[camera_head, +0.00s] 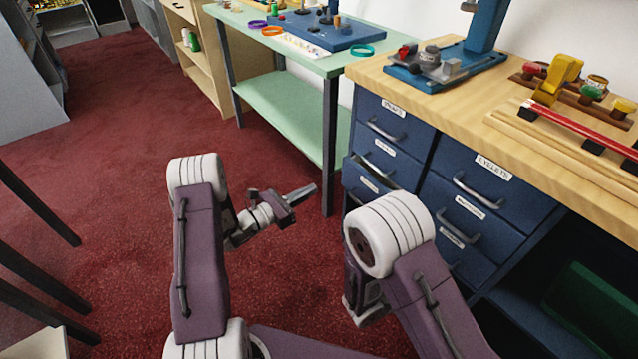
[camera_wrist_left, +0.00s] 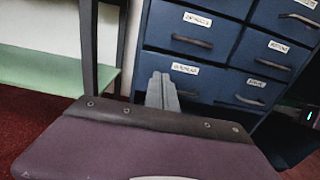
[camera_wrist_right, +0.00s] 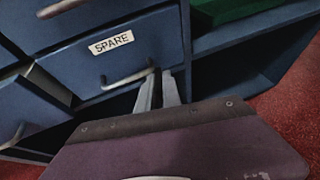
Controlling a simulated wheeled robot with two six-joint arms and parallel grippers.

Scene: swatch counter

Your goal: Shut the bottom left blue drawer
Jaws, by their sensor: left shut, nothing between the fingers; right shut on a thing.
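The bottom left blue drawer (camera_head: 358,180) stands out from the cabinet, with a dark gap above its front. Its labelled front also shows in the left wrist view (camera_wrist_left: 205,78). My left gripper (camera_head: 304,195) is shut and empty, in front of and apart from that drawer. Its fingers (camera_wrist_left: 162,88) point towards the cabinet. My right gripper (camera_wrist_right: 160,88) is shut at the handle (camera_wrist_right: 128,80) of the drawer labelled SPARE (camera_wrist_right: 85,68). In the head view my right arm hides that gripper and part of the lower drawers.
The other blue drawers (camera_head: 510,200) look closed in the head view. A wooden worktop (camera_head: 465,95) lies above them. A mint green table (camera_head: 300,120) stands left of the cabinet, its dark leg near my left gripper. A green box (camera_head: 590,305) sits on the lower right shelf.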

